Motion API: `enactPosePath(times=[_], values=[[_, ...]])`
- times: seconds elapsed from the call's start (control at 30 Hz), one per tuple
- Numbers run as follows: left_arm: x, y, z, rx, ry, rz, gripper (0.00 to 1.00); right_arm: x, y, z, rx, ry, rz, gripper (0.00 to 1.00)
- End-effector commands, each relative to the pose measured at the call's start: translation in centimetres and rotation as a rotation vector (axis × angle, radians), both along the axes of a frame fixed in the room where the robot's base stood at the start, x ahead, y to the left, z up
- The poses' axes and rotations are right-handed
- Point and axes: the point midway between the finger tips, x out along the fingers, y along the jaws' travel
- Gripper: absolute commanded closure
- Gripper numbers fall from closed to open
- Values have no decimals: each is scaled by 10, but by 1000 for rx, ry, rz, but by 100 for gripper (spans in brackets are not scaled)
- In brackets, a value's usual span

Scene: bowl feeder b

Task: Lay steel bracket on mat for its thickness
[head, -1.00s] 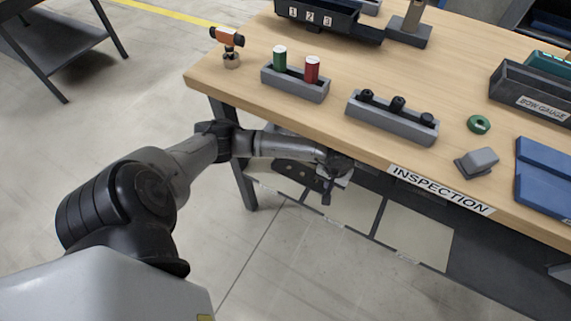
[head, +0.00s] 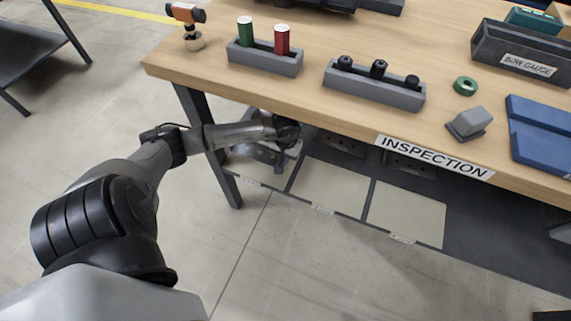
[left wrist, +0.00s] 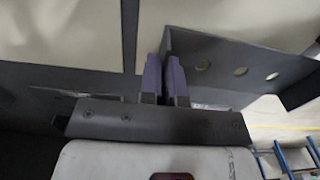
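The steel bracket (head: 262,152) is a dark grey bent plate. In the left wrist view its flange (left wrist: 222,62) shows a row of round holes and extends to the right of my fingers. My left gripper (left wrist: 164,68) has its two purple-grey fingers close together on the near end of the bracket. In the head view my left gripper (head: 279,158) is under the bench's front edge, partly hidden by its own wrist. The bracket is over the leftmost beige mat (head: 245,172); whether it touches the mat I cannot tell. My right gripper is not in view.
A middle mat (head: 330,188) and a right mat (head: 405,213) lie bare on the low shelf. Dark holed pieces (head: 345,141) are behind them. The bench top (head: 330,45) overhangs, and its leg (head: 208,145) stands left of my gripper.

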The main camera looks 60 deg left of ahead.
Motion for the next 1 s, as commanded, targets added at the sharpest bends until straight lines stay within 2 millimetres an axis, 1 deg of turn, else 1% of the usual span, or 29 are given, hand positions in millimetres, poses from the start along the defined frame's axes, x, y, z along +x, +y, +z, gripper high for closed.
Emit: enactPosePath(times=[0.07,0.3,0.37,0.67,0.9,0.93,1.0], values=[[0,0,-4,1,-1,1,100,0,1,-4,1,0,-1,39],[0,-1,-34,-1,0,2,100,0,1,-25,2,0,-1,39],[0,-1,-39,-1,-1,2,100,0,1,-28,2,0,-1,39],[0,0,-39,2,-1,0,100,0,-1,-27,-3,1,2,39],[0,0,-45,1,0,0,100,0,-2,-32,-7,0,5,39],[0,-1,-45,0,0,0,93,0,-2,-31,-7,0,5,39],[0,-1,-45,0,0,0,86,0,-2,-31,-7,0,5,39]])
